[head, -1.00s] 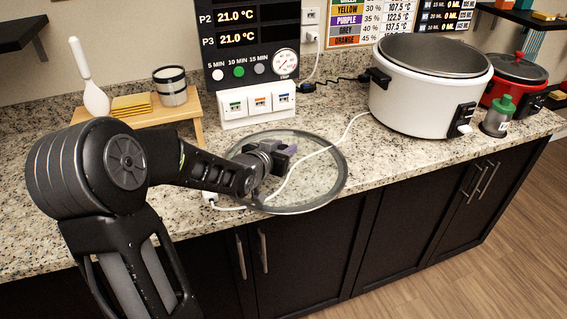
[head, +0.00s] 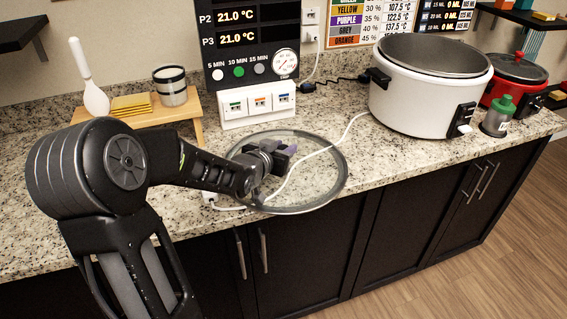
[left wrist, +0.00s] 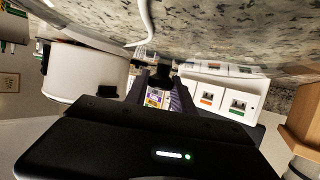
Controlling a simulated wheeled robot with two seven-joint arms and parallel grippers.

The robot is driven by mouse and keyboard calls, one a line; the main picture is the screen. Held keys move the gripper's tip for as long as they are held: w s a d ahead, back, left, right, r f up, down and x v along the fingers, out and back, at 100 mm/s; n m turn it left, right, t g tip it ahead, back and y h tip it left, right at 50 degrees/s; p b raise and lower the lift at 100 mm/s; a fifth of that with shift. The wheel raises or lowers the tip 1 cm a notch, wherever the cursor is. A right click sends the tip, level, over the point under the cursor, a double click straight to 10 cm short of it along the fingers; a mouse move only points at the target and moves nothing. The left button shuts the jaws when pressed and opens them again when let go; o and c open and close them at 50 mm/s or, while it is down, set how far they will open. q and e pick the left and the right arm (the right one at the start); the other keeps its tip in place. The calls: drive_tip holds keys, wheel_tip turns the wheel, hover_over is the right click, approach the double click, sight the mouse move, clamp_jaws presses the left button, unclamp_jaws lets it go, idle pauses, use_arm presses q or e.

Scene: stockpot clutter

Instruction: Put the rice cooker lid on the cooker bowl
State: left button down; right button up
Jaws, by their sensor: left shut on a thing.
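The glass lid (head: 325,183) with a grey rim lies at the front of the counter, near its edge. My left gripper (head: 284,157) is over the middle of the lid, shut on its dark knob (left wrist: 160,73), which shows between the fingers in the left wrist view. The knob is mostly hidden by the gripper in the head view. The white cooker bowl (head: 415,101) stands to the right, open at the top, with black side handles; it also shows in the left wrist view (left wrist: 88,72). My right gripper is not in view.
A white cord (head: 345,136) runs from the cooker across the lid area. A red pot (head: 513,75) and a green-capped bottle (head: 497,116) stand right of the cooker. A control panel (head: 250,50) and a wooden stand (head: 190,112) are behind. Some counter is clear between lid and cooker.

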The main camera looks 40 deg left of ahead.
sight(283, 147)
use_arm(q)
drive_tip(key=shift+w+r, duration=0.1)
drive_tip(key=shift+r, duration=0.65)
wheel_tip(283, 147, up, 9)
drive_tip(key=p, duration=0.1)
drive_tip(key=shift+f, duration=0.15)
idle(0.4)
